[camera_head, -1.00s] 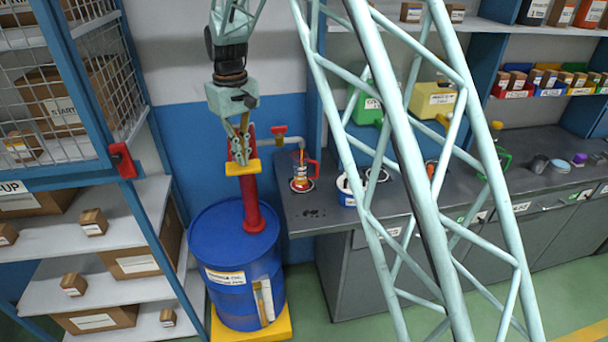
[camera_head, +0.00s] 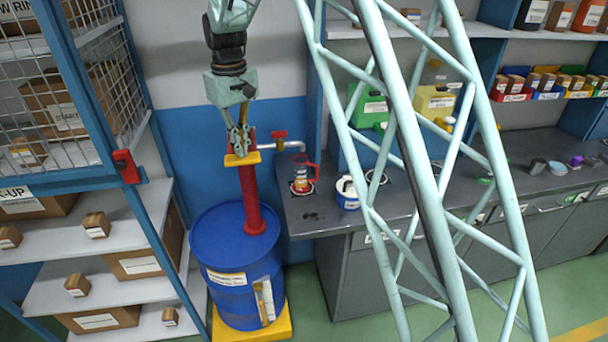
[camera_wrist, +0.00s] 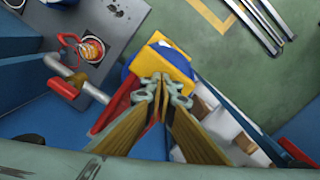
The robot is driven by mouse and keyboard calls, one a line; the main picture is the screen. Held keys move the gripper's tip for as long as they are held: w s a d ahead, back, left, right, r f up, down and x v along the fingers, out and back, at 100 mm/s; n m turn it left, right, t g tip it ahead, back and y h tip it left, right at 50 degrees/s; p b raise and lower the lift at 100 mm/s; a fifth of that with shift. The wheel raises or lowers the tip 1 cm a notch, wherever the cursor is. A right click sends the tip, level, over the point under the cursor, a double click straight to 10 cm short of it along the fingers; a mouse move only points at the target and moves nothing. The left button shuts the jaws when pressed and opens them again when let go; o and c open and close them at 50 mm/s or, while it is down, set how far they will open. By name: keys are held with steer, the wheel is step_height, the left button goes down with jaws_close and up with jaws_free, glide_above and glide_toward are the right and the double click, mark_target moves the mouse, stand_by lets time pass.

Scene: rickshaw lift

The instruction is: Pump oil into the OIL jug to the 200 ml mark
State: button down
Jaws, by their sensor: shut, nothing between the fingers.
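The OIL jug (camera_head: 301,172) is clear with a red handle and stands on the bench under the pump spout (camera_head: 298,144). Orange oil shows in its lower part; I cannot read the level against its marks. The jug also shows in the wrist view (camera_wrist: 91,48). The red pump (camera_head: 250,205) rises from the blue drum (camera_head: 222,262) and has a yellow plate (camera_head: 252,158) at its top. My gripper (camera_head: 238,152) is shut and empty, pointing down, with its fingertips at the plate. The wrist view shows the tips (camera_wrist: 160,82) over the yellow plate (camera_wrist: 178,62); contact is unclear.
A red valve handle (camera_head: 279,135) sits on the spout pipe. A white and blue tub (camera_head: 347,194) stands right of the jug on the grey bench (camera_head: 322,222). Shelves with boxes (camera_head: 140,262) stand close left of the drum.

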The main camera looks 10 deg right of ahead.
steer(key=shift+r+p, duration=1.6)
steer(key=shift+r, duration=1.4)
steer(key=shift+f, duration=0.2)
steer(key=shift+f+b, duration=0.3)
steer(key=shift+f, duration=0.05)
